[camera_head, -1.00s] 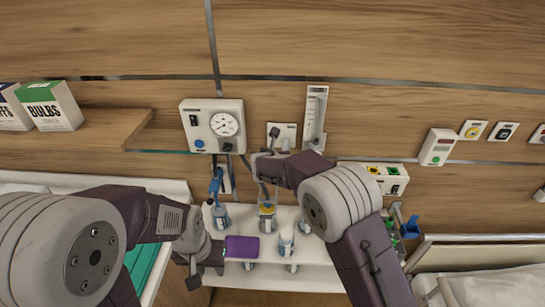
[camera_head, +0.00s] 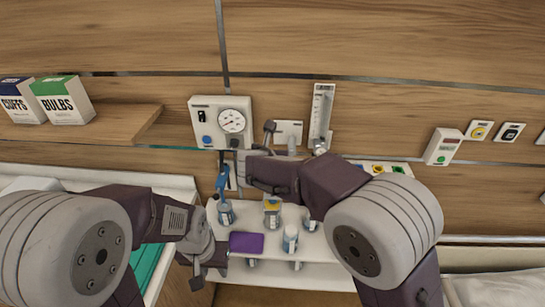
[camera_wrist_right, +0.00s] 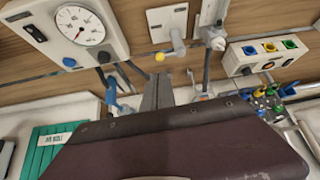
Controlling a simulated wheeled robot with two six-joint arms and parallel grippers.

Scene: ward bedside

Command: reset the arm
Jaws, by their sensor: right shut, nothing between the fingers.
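My left gripper (camera_head: 207,272) is at the lower left of the head view, over the front left of the white shelf (camera_head: 325,268). Its fingers look spread apart, with nothing seen between them. My right arm reaches from the lower right towards the wall, its wrist in front of the wall below the gauge unit. In the right wrist view the right gripper (camera_wrist_right: 157,90) is shut and empty, partly hidden behind my dark arm part, pointing towards the wall and shelf.
A gauge unit (camera_head: 221,122), a flow meter tube (camera_head: 321,112) and a socket box (camera_wrist_right: 265,54) are on the wall. The shelf holds a purple box (camera_head: 246,242), a white bottle (camera_head: 290,239) and several other containers. Two cartons (camera_head: 62,99) stand on a wooden ledge (camera_head: 110,126).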

